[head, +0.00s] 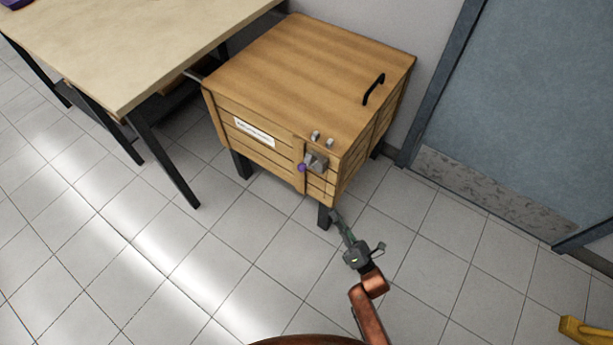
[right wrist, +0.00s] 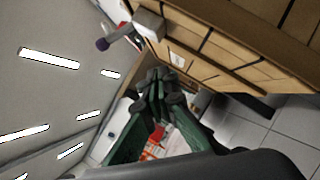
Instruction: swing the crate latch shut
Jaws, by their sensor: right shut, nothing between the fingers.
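The wooden crate (head: 290,75) stands on dark legs with its lid down. Its latch (head: 315,162), a grey metal piece with a purple knob (head: 302,168), is on the front face near the right corner. In the right wrist view the latch (right wrist: 148,24) and its purple knob (right wrist: 102,44) show at the top. My right gripper (head: 335,217) is shut and empty, below the latch near the crate's front right leg, apart from the latch. The closed fingers also show in the right wrist view (right wrist: 160,78). My left gripper is not in view.
A black handle (head: 373,89) stands on the lid. A light-topped table (head: 130,50) is left of the crate. A blue-grey door (head: 530,100) is at the right. A yellow object (head: 585,331) lies at the lower right. The tiled floor in front is clear.

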